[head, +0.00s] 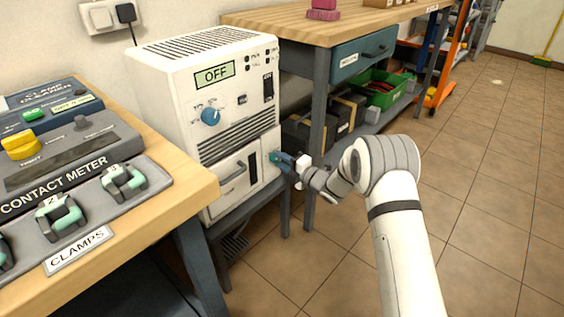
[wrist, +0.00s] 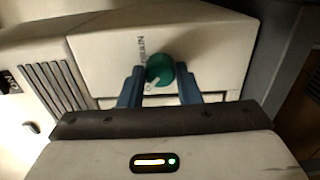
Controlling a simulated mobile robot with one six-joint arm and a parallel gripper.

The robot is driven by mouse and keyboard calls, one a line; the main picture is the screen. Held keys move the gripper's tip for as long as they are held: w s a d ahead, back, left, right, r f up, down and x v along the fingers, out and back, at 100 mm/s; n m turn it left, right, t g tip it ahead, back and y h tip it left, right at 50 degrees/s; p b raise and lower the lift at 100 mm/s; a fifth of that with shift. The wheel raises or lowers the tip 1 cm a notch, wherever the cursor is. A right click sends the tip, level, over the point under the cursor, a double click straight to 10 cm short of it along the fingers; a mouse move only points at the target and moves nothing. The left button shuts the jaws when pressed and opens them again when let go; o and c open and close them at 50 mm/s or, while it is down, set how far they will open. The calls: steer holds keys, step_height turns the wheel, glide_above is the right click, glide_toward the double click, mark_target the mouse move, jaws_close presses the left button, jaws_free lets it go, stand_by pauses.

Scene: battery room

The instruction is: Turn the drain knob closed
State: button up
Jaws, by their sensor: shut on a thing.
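The drain knob (wrist: 160,70) is small, round and green, on the lower front of a white machine (head: 200,75). In the wrist view it sits between the two blue fingers of my gripper (wrist: 160,84), which are shut on it. A word printed beside the knob shows only in part. In the head view my gripper (head: 276,160) reaches the machine's lower right front from the right. The knob is mostly hidden by the fingers there. The machine's display (head: 214,74) reads OFF, and a blue dial (head: 211,117) sits below it.
A bench with a contact meter (head: 75,147) and several clamps (head: 123,179) stands at the left. A wooden workbench (head: 345,24) with a blue drawer (head: 362,54) stands behind my arm, a green crate (head: 383,92) on its lower shelf.

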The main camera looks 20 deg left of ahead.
steer(key=o, duration=1)
steer(key=shift+p+v, duration=1.45)
steer(key=shift+v, duration=2.45)
